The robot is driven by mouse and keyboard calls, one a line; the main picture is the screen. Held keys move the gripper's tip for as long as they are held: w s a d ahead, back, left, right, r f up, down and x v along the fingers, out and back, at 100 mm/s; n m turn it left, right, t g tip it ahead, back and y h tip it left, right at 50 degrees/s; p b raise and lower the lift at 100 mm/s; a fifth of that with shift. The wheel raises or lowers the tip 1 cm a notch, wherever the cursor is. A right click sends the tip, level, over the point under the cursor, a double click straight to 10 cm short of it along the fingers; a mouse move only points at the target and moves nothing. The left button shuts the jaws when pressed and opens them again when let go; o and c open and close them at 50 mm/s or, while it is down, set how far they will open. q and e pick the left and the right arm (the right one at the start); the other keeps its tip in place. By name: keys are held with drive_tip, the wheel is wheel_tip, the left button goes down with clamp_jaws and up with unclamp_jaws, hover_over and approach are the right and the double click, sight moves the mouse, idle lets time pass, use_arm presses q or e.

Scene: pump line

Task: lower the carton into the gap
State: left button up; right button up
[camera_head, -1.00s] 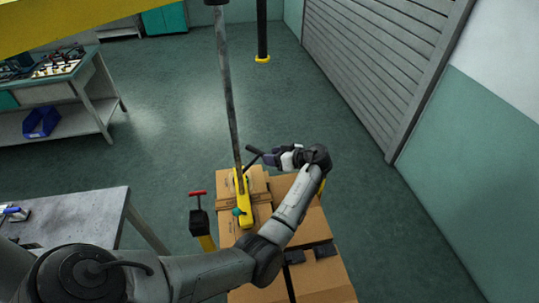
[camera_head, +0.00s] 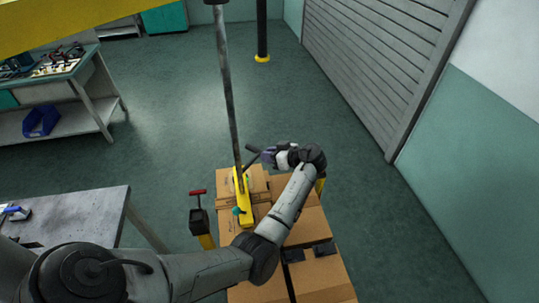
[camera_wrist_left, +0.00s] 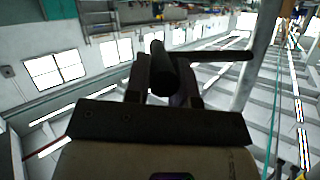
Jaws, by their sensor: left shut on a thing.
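My left gripper (camera_head: 267,156) is shut on the dark handle bar of a yellow lifter. In the left wrist view the dark bar (camera_wrist_left: 160,70) lies between its fingers. The yellow lifter head (camera_head: 244,208) hangs on a grey vertical pole (camera_head: 230,105) and sits over a brown carton (camera_head: 259,185) at the far left of a group of cartons. I cannot tell whether this carton is lifted or resting. The gap is not clearly visible; the lifter, my arm and neighbouring cartons hide much of that area. My right gripper is not in view.
Other brown cartons (camera_head: 318,275) with black straps stand close in front and to the right. A yellow and black post with a red T-handle (camera_head: 199,215) stands just left. A grey table (camera_head: 85,212) is at left, a shutter wall (camera_head: 385,60) at right.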

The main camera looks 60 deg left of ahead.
use_arm(q)
clamp_jaws()
drive_tip(key=shift+f, duration=0.1)
drive_tip(key=shift+f+b, duration=0.35)
drive_tip(key=shift+b, duration=0.1)
wheel_tip(320, 180, down, 8)
drive_tip(key=b, duration=0.6)
drive_tip(key=shift+f+b, duration=0.25)
drive_tip(key=shift+b, duration=0.15)
drive_tip(key=o, duration=0.8)
unclamp_jaws()
drive_tip(key=shift+r, duration=0.1)
